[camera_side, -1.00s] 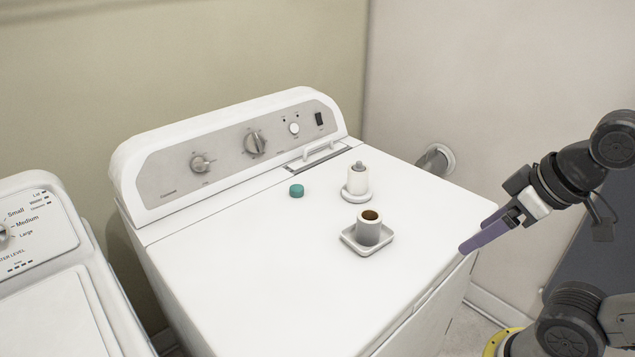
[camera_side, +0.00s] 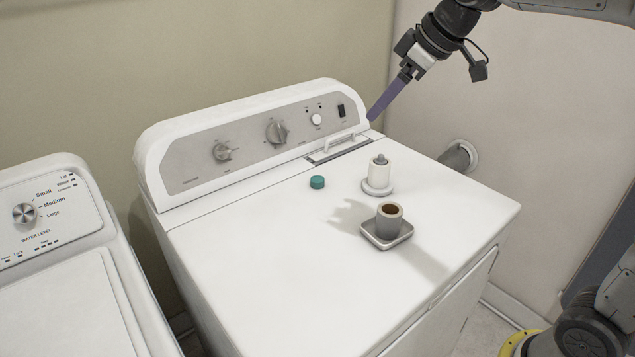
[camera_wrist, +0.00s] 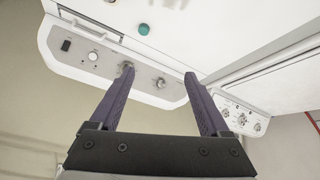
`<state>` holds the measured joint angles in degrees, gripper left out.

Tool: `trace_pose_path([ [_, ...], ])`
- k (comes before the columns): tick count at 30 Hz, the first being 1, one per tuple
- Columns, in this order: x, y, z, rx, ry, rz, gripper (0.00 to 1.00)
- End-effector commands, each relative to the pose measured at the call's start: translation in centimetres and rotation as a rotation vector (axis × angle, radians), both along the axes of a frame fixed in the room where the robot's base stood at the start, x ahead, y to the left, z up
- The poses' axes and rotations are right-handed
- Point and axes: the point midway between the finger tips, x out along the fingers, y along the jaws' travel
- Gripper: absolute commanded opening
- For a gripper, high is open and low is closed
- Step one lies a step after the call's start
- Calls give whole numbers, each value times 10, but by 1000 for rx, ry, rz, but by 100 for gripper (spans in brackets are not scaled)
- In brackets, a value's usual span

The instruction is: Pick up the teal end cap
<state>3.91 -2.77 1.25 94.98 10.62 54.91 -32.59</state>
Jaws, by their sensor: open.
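The teal end cap (camera_side: 317,182) is a small short cylinder on the white dryer top, just in front of the control panel. It also shows in the wrist view (camera_wrist: 144,29), near the top edge and beyond my fingertips. My gripper (camera_side: 372,116) is in the air above the back right of the machine, up and to the right of the cap in the side view. In the wrist view its two purple fingers (camera_wrist: 158,71) are spread apart with nothing between them.
A white spool-like holder (camera_side: 378,175) stands right of the cap. A grey cup (camera_side: 389,220) stands in a square dish (camera_side: 367,233) nearer the front. A white handle (camera_side: 338,143) lies behind. The dryer top's (camera_side: 270,270) front left is clear. A washer (camera_side: 60,290) stands left.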

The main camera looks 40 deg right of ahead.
Motion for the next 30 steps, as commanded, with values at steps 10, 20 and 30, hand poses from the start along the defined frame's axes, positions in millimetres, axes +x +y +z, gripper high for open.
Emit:
trace_pose_path([
  [10,129,-27,-85,29,111,9,80],
  [20,148,-40,-153,46,211,-15,80],
  [30,169,-31,-207,46,211,-15,80],
])
